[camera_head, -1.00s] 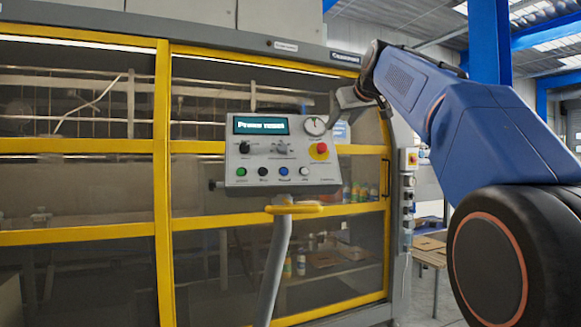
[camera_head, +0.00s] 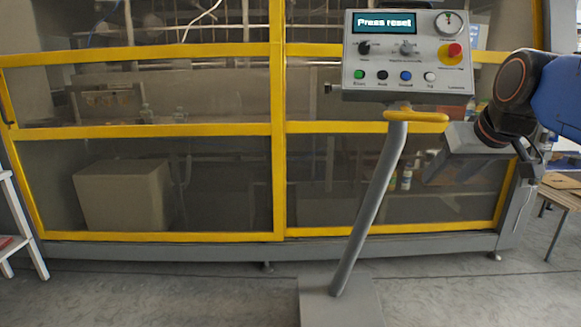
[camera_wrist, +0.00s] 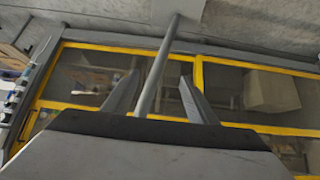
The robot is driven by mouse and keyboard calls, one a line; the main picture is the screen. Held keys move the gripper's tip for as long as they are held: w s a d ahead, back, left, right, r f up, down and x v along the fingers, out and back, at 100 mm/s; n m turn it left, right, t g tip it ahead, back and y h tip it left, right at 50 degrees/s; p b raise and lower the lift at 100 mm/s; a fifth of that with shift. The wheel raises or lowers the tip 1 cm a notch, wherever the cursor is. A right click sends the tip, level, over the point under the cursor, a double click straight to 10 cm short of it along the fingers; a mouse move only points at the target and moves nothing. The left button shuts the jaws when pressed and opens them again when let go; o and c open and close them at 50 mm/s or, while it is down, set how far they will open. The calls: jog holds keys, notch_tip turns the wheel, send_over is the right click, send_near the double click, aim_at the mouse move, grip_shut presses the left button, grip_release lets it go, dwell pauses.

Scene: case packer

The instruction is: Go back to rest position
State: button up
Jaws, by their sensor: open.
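My gripper (camera_head: 440,168) is open and empty, below and to the right of the control panel (camera_head: 408,84). In the wrist view my gripper's two fingers (camera_wrist: 158,88) stand well apart, with the grey panel post (camera_wrist: 158,72) seen between them and beyond. In the head view the post (camera_head: 372,205) is left of my gripper. The panel's display (camera_head: 384,22) reads "Press reset". A red button (camera_head: 454,52) and a row of small coloured buttons are on its face, including a blue one (camera_head: 406,76). Nothing is held.
The yellow-framed machine guard (camera_head: 200,128) fills the background, with a pale box (camera_head: 122,196) behind its panes. A yellow handle (camera_head: 416,116) juts below the panel. The post's base plate (camera_head: 341,304) is on the floor. White shelving (camera_head: 14,220) is at far left, and a wooden table (camera_head: 562,190) at right.

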jog(key=s+a+f+g, duration=0.1)
jog(key=s+a+f, duration=0.1)
jog(key=s+f, duration=0.7)
jog(key=s+a+f+g, duration=0.2)
jog(key=s+f, duration=0.7)
jog(key=f, duration=0.8)
jog(key=shift+a, duration=0.1)
